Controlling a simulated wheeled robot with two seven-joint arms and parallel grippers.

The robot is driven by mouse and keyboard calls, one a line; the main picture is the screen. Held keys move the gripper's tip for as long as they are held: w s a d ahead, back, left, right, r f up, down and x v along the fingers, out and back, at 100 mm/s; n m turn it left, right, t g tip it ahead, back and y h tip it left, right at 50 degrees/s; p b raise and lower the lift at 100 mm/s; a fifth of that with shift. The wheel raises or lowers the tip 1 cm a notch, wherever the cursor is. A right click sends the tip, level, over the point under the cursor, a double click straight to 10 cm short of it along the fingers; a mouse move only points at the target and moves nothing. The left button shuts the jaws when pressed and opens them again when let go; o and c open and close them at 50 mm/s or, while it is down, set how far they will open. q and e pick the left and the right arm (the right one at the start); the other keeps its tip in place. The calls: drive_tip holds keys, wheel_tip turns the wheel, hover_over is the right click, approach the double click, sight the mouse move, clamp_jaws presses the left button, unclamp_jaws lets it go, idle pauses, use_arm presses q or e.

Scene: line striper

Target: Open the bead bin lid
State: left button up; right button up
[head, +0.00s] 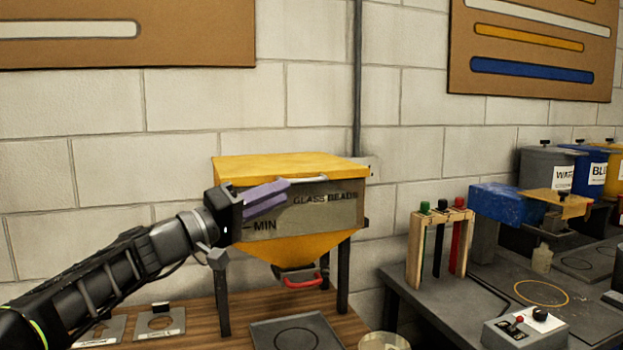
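The bead bin is a yellow hopper (290,248) with a grey front panel lettered "GLASS BEADS" and "MIN", on dark legs in the middle of the head view. Its flat yellow lid (290,167) lies closed on top. A pale bar handle (308,180) runs along the lid's front edge. My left gripper (282,190) comes in from the left, with its purple fingers in front of the bin's panel. Its fingertips overlap the handle's left end in the picture; contact and the gap between them are unclear. My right gripper is not in view.
A red handle (302,281) sits under the hopper's outlet. A dark tray (297,332) lies below on the wooden table. At right, a grey bench carries a wooden rack (440,245), a control box (525,330) and several coloured bins. A block wall stands close behind the bin.

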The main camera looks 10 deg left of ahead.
sight(307, 182)
use_arm(q)
drive_tip(key=shift+s+r, duration=0.1)
drive_tip(key=shift+s, duration=0.1)
drive_tip(key=shift+w, duration=0.1)
drive_tip(key=p+x, duration=0.3)
drive_tip(key=x, duration=0.4)
drive_tip(key=shift+w+d, duration=0.25)
drive_tip(key=shift+w, duration=0.1)
drive_tip(key=shift+c, duration=0.3)
clamp_jaws()
idle(0.8)
